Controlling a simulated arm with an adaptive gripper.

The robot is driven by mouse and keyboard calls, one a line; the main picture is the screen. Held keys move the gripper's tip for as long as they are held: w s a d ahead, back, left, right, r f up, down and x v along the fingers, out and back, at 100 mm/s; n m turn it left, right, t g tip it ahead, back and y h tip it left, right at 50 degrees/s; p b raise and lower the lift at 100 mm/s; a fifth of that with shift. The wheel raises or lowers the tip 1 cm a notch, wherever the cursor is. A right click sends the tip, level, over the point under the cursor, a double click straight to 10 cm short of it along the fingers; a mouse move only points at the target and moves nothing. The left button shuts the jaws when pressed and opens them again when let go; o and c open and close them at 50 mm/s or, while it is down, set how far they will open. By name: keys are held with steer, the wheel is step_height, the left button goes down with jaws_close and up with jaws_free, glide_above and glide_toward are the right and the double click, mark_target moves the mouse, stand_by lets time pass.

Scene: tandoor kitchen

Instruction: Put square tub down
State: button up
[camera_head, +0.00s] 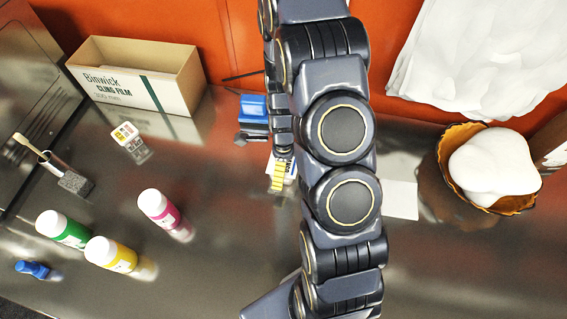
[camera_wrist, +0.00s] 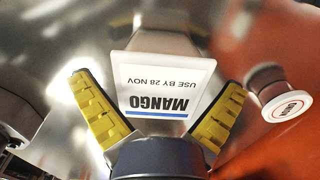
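The square tub (camera_wrist: 165,82) is white, with a label reading "MANGO" and "USE BY 28 NOV" and a blue stripe. In the wrist view it is between the yellow fingers of my gripper (camera_wrist: 158,84), which are spread apart, with gaps showing beside the tub near the fingertips. The tub appears to rest on the shiny steel counter (camera_head: 225,235). In the head view my gripper (camera_head: 280,172) is low over the counter, and only a small part of the white tub (camera_head: 291,170) shows beside a finger; my arm hides the rest.
A cling film box (camera_head: 135,80) is at back left. Green (camera_head: 65,230), yellow (camera_head: 112,254) and magenta (camera_head: 160,208) white-capped bottles stand at left. An amber bowl (camera_head: 452,165) is at right. Counter is free between bottles and gripper.

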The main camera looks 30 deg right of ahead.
steer(key=shift+r, duration=0.1)
step_height(320, 180, up, 11)
steer(key=shift+r, duration=0.1)
steer(key=s+a+r+n, duration=0.65)
steer(key=r+n, duration=0.35)
steer(key=n, duration=0.2)
steer(key=s+a+r+n, duration=0.2)
steer(key=s+r+n, duration=0.1)
steer(key=s+n, duration=0.3)
steer(key=s+a+r+n+g, duration=0.1)
steer(key=s+a+r+n, duration=0.1)
steer(key=s+n, duration=0.3)
steer(key=r+n, duration=0.1)
steer(key=n, duration=0.3)
steer(key=shift+s+a+r+g, duration=0.3)
steer(key=shift+s+r, duration=0.05)
steer(key=shift+r, duration=0.05)
